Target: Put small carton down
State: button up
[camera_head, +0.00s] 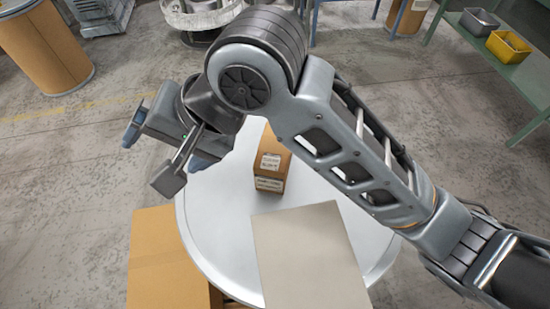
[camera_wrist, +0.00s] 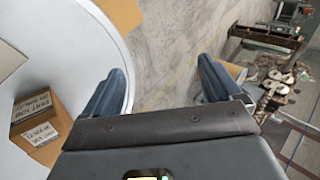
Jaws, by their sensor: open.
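The small carton (camera_head: 271,164) is a brown box with white labels. It stands upright on the round silver table (camera_head: 217,246), partly hidden behind my arm in the head view. It also shows at the lower left of the wrist view (camera_wrist: 36,122). My gripper (camera_head: 160,152) is open and empty, to the left of the carton and apart from it, near the table's left edge. In the wrist view, my gripper's two fingers (camera_wrist: 165,85) are spread with only floor between them.
A grey-beige flat panel (camera_head: 307,252) and a larger cardboard box (camera_head: 165,260) are at the table's front. A brown drum (camera_head: 45,48) stands at the upper left. A green bench (camera_head: 500,70) holds grey and yellow bins at the upper right.

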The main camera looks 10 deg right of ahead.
jog(key=w+d+f+h, duration=0.2)
jog(key=d+f+h, duration=0.15)
jog(key=d, duration=0.25)
jog(key=m+g+h+b, duration=0.1)
jog(key=m+h, duration=0.1)
jog(key=h, duration=0.3)
send_over(275, 145)
jog(key=s, duration=0.1)
jog(key=shift+s+a+f, duration=0.15)
jog(key=shift+a+f, duration=0.15)
jog(key=shift+d+f, duration=0.15)
jog(key=shift+f, duration=0.15)
jog(key=shift+w+d+f, duration=0.1)
jog(key=shift+w+f, duration=0.15)
jog(key=shift+f, duration=0.9)
jog(key=shift+w+d+f, duration=0.1)
jog(key=shift+w+f, duration=0.1)
jog(key=shift+f, duration=0.9)
jog(key=shift+w+f, duration=0.25)
jog(key=shift+f, duration=0.9)
jog(key=c, duration=1.5)
jog(key=shift+c, duration=0.8)
jog(key=shift+r, duration=0.15)
